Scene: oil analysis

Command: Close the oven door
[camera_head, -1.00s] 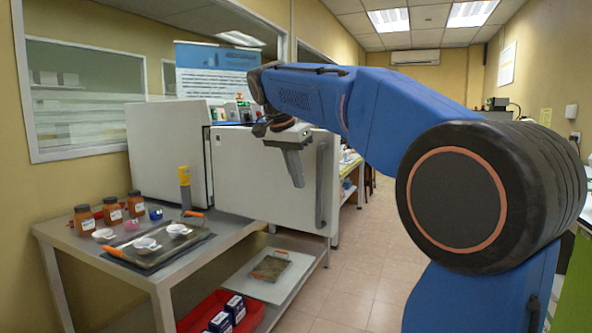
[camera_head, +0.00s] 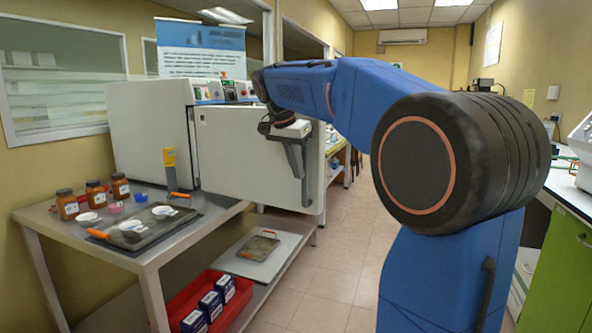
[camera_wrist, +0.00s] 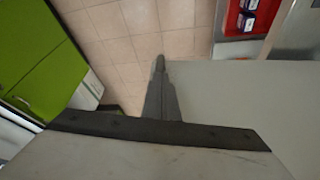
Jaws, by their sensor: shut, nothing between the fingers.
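The oven (camera_head: 150,135) is a white box on the steel bench at the left. Its door (camera_head: 245,160) stands wide open, swung out to the right, with its outer face toward me. A dark vertical handle (camera_head: 309,180) is near the door's free edge. My gripper (camera_head: 303,177) is shut and empty, pointing down in front of the door near the handle, partly covering it. I cannot tell whether it touches. In the wrist view my gripper (camera_wrist: 158,62) points past a pale grey panel (camera_wrist: 240,105), apparently the door.
The bench (camera_head: 205,222) holds jars (camera_head: 96,196), a dark tray (camera_head: 145,227) and a yellow-topped tool (camera_head: 169,165). A red bin (camera_head: 232,302) of boxes is on the lower shelf. The tiled floor (camera_head: 330,250) right of the door is clear. A green cabinet (camera_head: 560,265) stands at right.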

